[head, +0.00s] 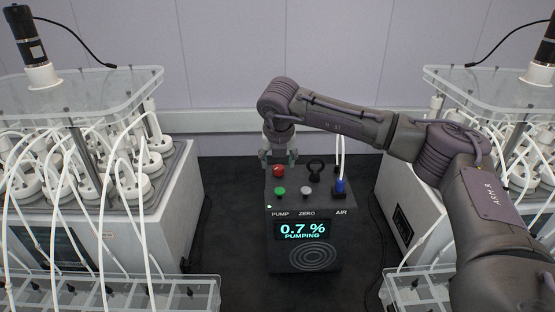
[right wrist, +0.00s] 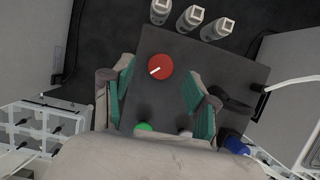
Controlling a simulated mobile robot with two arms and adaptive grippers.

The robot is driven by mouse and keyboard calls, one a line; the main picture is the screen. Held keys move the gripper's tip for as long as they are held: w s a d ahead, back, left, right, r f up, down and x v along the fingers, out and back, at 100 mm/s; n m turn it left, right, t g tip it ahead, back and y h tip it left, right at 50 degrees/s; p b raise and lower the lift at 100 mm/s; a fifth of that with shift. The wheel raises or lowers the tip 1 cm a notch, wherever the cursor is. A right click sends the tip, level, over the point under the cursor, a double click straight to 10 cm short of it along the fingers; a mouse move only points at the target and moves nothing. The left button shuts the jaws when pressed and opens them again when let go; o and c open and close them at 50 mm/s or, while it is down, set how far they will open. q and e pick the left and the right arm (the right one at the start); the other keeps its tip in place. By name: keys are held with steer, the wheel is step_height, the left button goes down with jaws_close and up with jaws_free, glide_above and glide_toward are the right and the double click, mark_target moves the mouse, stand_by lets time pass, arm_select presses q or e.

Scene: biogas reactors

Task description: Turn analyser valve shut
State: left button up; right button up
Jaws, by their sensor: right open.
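The analyser (head: 299,257) is a black box on the dark bench, its display reading 0.7 % PUMPING. A red round knob (head: 278,170), apparently the analyser valve, sits on its top towards the back left. In the right wrist view the red knob (right wrist: 160,67) has a white line on it, slanting to the lower left. My right gripper (head: 278,157) is above the analyser's back left, pointing down. In the wrist view its green-padded fingers (right wrist: 160,80) are open, one on either side of the knob, with visible gaps. My left gripper is not in view.
On the analyser's top are a green button (head: 280,191), a grey button (head: 306,191), a black handle-like loop (head: 315,169) and a blue AIR fitting (head: 341,186) with tubes. Three grey fittings (right wrist: 190,18) stand beyond the knob. Reactor units with tubes (head: 130,180) flank the analyser.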

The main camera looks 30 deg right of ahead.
steer(key=shift+x, duration=1.35)
steer(key=shift+d, duration=0.1)
jaws_close()
